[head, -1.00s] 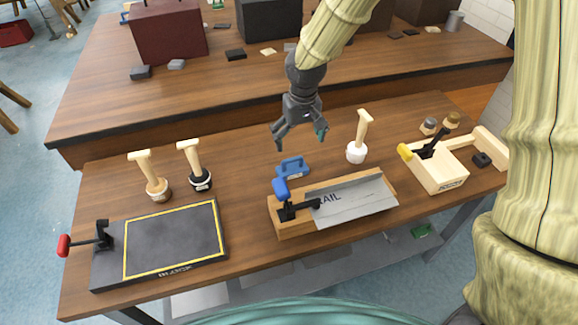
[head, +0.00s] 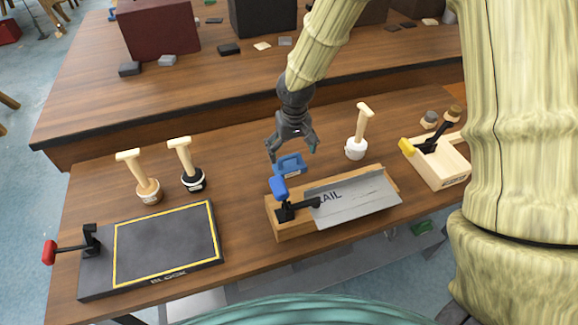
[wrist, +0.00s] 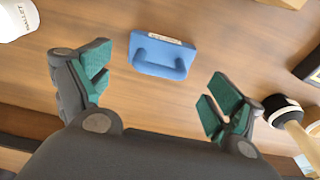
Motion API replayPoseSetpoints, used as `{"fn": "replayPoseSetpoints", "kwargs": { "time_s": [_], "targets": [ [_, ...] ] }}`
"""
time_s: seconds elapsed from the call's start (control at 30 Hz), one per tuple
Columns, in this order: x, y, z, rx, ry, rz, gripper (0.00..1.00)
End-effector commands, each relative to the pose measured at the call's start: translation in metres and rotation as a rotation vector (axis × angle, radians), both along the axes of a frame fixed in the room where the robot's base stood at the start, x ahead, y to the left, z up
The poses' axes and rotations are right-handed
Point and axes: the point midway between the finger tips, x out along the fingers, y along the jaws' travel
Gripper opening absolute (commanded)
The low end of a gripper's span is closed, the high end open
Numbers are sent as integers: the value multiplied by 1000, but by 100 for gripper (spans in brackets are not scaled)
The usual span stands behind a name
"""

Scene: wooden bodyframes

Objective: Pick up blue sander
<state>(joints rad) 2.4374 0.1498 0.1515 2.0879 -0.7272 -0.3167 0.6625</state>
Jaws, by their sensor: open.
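The blue sander (head: 291,165) lies on the near wooden table, just behind the wooden rail fixture. It has a raised handle and also shows in the wrist view (wrist: 162,56), at the top middle with a pale label on its edge. My gripper (head: 291,153) hangs just above and behind the sander in the head view. In the wrist view my gripper (wrist: 160,88) is open, its green-padded fingers wide apart and empty. The sander appears beyond and between the fingertips, apart from both.
The rail fixture (head: 290,228) with a blue-handled clamp stands in front of the sander. A white mallet (head: 357,146) stands to the right. Two more mallets (head: 147,190) (head: 191,180) and a black block board (head: 168,246) are at the left. A light wooden box fixture (head: 441,171) is at the right.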

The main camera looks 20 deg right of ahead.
Motion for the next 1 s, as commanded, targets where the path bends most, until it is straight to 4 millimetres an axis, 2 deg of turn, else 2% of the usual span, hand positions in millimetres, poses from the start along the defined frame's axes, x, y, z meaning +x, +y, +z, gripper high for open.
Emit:
{"fn": "replayPoseSetpoints", "kwargs": {
  "time_s": [0.17, 0.6, 0.93, 0.97, 1.0],
  "targets": [
    [2, 1, -7, 0, 0, 1, 93],
    [10, 2, -47, 0, 0, 0, 93],
    [10, 2, -52, 0, -1, 1, 93],
    [10, 2, -52, 0, -1, 1, 91],
    [10, 2, -52, 0, -1, 1, 84]
  ]
}}
